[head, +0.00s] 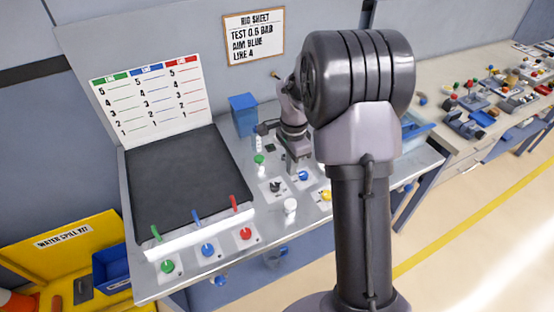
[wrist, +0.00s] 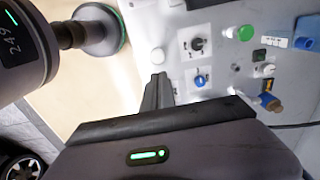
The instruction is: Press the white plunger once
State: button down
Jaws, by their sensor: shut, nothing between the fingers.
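The white plunger (head: 290,206) stands upright on the bench top near its front edge. It also shows in the wrist view (wrist: 157,56), just beyond my fingertips. My gripper (head: 292,168) is above the bench panel, behind the plunger in the head view. The fingers do not appear to touch the plunger.
A black knob (head: 277,186), a blue knob (head: 303,175) and a yellow knob (head: 326,195) surround the plunger. A green-topped part (head: 259,160) and a blue box (head: 244,113) stand behind. Green, blue and red levers line the dark board (head: 175,178).

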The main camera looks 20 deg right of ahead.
aim_at(290, 203)
jog(key=f, duration=0.4)
jog(key=f+b, duration=0.1)
jog(key=f, duration=0.4)
jog(key=f+b, duration=0.1)
jog(key=f, duration=0.4)
jog(key=shift+s, duration=0.35)
jog(key=shift+b, duration=0.3)
